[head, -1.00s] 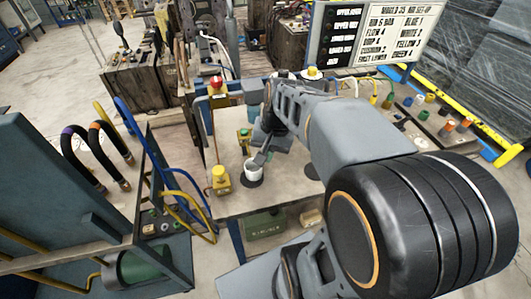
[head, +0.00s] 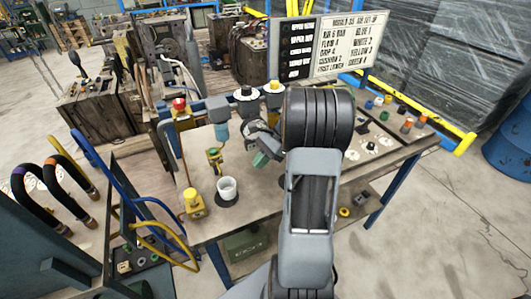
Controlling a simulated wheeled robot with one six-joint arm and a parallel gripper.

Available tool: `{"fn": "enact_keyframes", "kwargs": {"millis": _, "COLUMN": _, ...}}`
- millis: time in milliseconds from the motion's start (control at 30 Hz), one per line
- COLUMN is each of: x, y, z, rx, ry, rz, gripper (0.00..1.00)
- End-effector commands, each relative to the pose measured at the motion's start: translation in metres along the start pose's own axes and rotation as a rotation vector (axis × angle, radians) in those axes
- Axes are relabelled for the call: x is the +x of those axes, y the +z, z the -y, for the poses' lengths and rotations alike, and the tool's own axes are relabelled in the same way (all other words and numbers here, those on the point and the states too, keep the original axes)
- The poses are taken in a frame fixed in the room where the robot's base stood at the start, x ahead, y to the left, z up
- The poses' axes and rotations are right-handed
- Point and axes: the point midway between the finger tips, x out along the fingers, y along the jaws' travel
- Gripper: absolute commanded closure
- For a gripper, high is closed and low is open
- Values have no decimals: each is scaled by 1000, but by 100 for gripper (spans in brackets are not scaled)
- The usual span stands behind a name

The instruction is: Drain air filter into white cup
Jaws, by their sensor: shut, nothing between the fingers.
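The white cup (head: 227,187) stands upright on a dark round patch on the bench top (head: 212,222). Behind it, a blue-grey filter bowl (head: 221,131) hangs below the blue rail, and I take it for the air filter. Any liquid in it is too small to make out. My gripper (head: 261,159) is shut and empty, to the right of the bowl and behind and to the right of the cup, apart from both. My arm hides part of the bench.
A yellow-knobbed block (head: 194,203) stands left of the cup, and a small green-and-yellow valve (head: 214,158) behind it. A red knob (head: 180,105) and a yellow knob (head: 273,87) top the rail. Coloured fittings (head: 406,125) crowd the bench's right end. A blue hand-truck frame (head: 108,178) is at left.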

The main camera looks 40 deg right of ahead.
Motion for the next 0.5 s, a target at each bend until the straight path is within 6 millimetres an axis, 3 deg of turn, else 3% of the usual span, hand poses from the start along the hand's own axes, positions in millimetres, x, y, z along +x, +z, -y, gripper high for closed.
{"fn": "enact_keyframes", "kwargs": {"millis": 200, "x": 39, "y": 1, "z": -1, "rx": 0, "ry": 4, "rz": 0, "gripper": 100}}
{"fn": "enact_keyframes", "kwargs": {"millis": 500, "x": 60, "y": 25, "z": 0, "rx": -2, "ry": 1, "rz": -2, "gripper": 100}}
